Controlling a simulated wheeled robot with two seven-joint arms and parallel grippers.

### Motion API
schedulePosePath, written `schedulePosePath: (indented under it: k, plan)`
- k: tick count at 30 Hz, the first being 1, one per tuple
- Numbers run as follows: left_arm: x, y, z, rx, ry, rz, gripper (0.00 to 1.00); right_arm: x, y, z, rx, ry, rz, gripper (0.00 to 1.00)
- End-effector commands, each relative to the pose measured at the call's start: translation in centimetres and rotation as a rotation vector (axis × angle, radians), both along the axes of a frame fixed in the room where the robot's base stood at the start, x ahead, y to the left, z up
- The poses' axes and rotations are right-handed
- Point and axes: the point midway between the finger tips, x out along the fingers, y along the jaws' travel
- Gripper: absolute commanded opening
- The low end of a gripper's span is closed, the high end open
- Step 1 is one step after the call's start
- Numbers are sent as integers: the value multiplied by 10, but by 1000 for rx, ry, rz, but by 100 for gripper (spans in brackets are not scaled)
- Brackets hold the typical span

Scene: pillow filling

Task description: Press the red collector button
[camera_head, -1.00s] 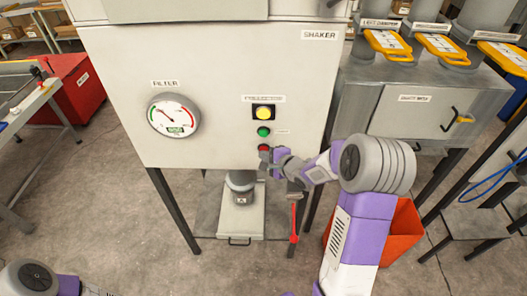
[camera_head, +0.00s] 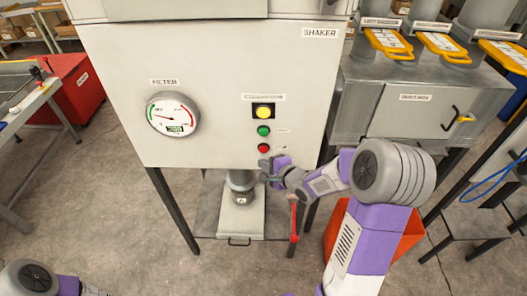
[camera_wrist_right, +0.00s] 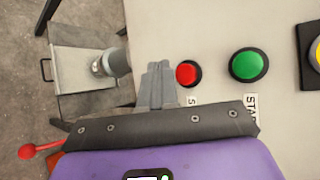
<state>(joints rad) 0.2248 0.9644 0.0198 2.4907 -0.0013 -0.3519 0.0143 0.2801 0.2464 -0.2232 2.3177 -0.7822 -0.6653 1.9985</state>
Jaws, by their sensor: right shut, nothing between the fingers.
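The red button (camera_head: 263,148) is the lowest in a column on the grey machine panel, below a green button (camera_head: 263,131) and a yellow one (camera_head: 263,112). My right gripper (camera_head: 266,172) is shut and empty, just below the red button and apart from it in the head view. In the right wrist view the shut fingers (camera_wrist_right: 158,72) point at the panel, beside the red button (camera_wrist_right: 187,74); whether they touch the panel I cannot tell. The green button (camera_wrist_right: 248,65) also shows there. My left arm shows at the bottom left, but its gripper is out of view.
A pressure gauge (camera_head: 173,115) sits on the panel's left. A grey outlet (camera_head: 240,186) hangs beneath the panel over a metal tray (camera_head: 238,222). A red-handled lever (camera_head: 293,220) is below my right gripper. An orange bin (camera_head: 405,243) stands behind my right arm.

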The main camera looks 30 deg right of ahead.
Motion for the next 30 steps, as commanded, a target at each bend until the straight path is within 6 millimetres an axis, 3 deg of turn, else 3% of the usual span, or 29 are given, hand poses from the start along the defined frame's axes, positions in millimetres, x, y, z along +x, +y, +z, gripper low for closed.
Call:
schedulePosePath:
  k: [9,30]
  plan:
    - [0,0,-4,0,0,0,43,-21,13,0,0,0,-1,0]
    - [0,0,-4,0,0,0,43,-21,13,0,0,0,-1,0]
